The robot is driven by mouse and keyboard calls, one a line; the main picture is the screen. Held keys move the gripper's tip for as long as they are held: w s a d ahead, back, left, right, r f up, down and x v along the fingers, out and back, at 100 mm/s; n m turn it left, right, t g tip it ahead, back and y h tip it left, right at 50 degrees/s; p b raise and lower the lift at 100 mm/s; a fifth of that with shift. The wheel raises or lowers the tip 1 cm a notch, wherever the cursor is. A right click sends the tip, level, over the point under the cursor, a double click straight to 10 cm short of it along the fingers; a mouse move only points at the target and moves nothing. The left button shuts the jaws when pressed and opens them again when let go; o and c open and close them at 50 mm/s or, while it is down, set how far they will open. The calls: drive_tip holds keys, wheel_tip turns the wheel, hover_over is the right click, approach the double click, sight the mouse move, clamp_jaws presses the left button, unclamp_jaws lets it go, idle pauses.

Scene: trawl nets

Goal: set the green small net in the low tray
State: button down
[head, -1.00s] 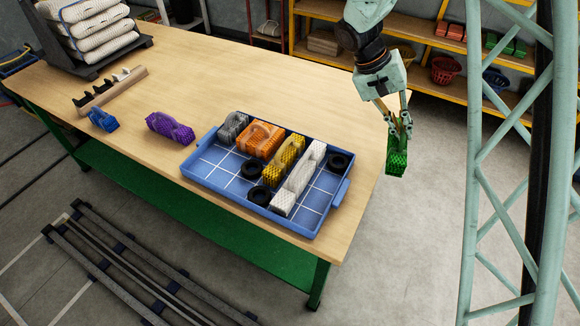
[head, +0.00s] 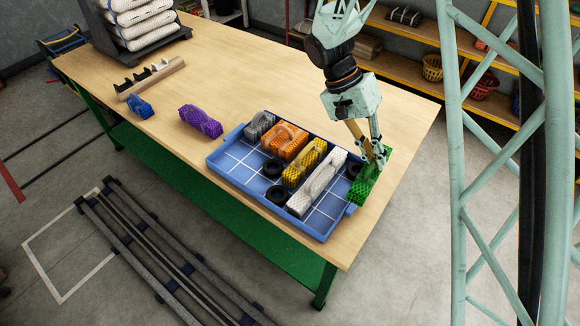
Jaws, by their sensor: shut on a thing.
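The green small net (head: 367,188) is a bright green bundle in my gripper (head: 378,163), which is shut on it. In the picture the net overlaps the right end of the low tray, near its handle; I cannot tell how high above the table it is. The low blue tray (head: 230,168) lies on the table with white grid lines on its floor. It holds a grey net (head: 260,124), an orange net (head: 285,142), a yellow net (head: 304,163), a long white net (head: 316,184) and several black rings (head: 276,195). One ring is partly hidden by my gripper.
The wooden table (head: 235,75) has clear room behind the tray. A purple net (head: 200,122) and a blue net (head: 139,107) lie to its left, near a rack with black hooks (head: 150,78). Rolled white nets (head: 140,20) are stacked at the back left.

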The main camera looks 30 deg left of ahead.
drive_tip(key=s+a+p, duration=0.1)
drive_tip(key=s+a, duration=0.6)
drive_tip(key=shift+s+a+r+m+p, duration=0.25)
drive_tip(key=shift+s+r+m+p, duration=0.05)
drive_tip(key=shift+s+r+p, duration=0.15)
drive_tip(key=shift+f, duration=0.15)
wheel_tip(320, 180, down, 6)
drive_tip(key=shift+b, duration=0.3)
drive_tip(key=shift+w, duration=0.1)
drive_tip(key=shift+f, duration=1.85)
drive_tip(key=shift+f+b, duration=0.15)
drive_tip(key=shift+b, duration=0.15)
drive_tip(key=c, duration=3.2)
unclamp_jaws()
drive_tip(key=o, duration=0.4)
